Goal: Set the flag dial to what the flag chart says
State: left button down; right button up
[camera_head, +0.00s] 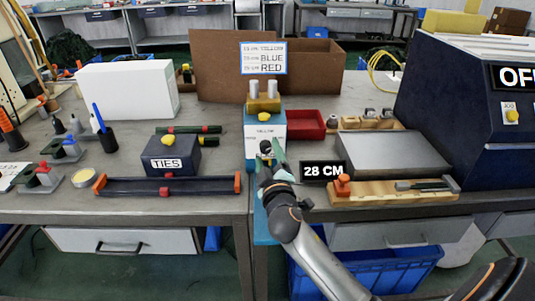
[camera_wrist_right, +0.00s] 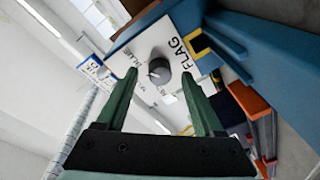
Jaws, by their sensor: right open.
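The flag dial is a dark round knob (camera_wrist_right: 159,71) on a white panel marked FLAG; a pale mark shows on it, but I cannot tell which label it points to. The panel is the front of a white and blue box (camera_head: 251,137) with YELLOW readable at its top. My right gripper (camera_head: 271,165) is open in front of the knob; in the wrist view its green fingers stand either side of the knob, apparently short of it. The flag chart (camera_head: 263,58) lists YELLOW, BLUE and RED against lengths too small to read surely. A black sign (camera_head: 323,171) reads 28 CM. My left gripper is out of view.
A dark blue TIES box (camera_head: 171,157) and a long dark tray (camera_head: 167,187) lie left of the dial box. A red bin (camera_head: 306,125), a grey plate (camera_head: 391,153) and a wooden fixture (camera_head: 393,193) lie right. A large blue machine (camera_head: 450,90) stands far right.

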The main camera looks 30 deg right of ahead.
jog(key=shift+w+d, duration=0.2)
jog(key=shift+w, duration=0.25)
grip_shut()
dwell(0.3)
